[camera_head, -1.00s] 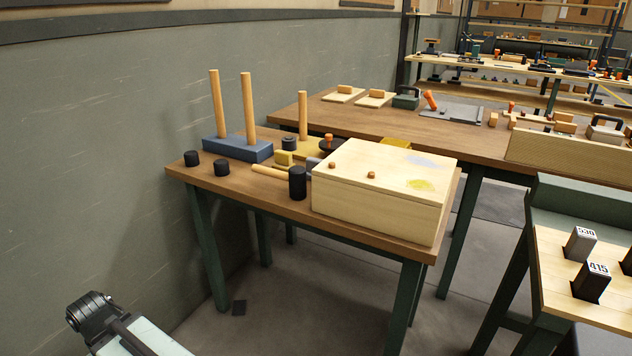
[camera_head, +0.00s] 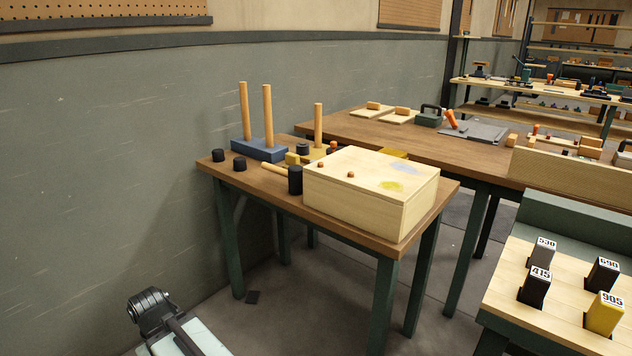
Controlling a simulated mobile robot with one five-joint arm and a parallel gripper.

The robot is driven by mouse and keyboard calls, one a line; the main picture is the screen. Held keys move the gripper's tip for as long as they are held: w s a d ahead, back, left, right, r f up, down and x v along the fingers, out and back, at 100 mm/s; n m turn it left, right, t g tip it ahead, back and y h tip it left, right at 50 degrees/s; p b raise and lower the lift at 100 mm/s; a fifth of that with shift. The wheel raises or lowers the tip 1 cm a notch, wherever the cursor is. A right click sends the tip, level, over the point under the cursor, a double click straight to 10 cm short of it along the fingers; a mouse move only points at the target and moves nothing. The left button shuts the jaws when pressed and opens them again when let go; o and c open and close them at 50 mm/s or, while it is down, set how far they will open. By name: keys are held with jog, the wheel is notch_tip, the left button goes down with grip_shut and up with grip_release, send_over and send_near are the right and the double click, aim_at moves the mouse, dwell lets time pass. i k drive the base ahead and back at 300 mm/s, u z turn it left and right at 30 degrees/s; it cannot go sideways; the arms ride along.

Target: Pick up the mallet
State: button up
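The mallet (camera_head: 295,180) lies on the near wooden table (camera_head: 270,187), in front of the pegs and just left of a pale wooden box. It has a black cylindrical head and a light wooden handle that runs back to the left. The head is beside the box's left corner; I cannot tell whether they touch. A black part of my own arm shows at the lower left, well away from the table and below it. My gripper's fingertips do not show.
The pale box (camera_head: 362,205) covers the table's right side. A blue block with two pegs (camera_head: 259,149) stands behind the mallet. Two black cylinders (camera_head: 228,160) sit at the left end. A bench with numbered blocks (camera_head: 535,287) is at lower right. Floor shows between.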

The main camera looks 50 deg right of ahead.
aim_at(294, 172)
jog(key=u, duration=0.15)
jog(key=i, duration=0.95)
jog(key=z, duration=0.1)
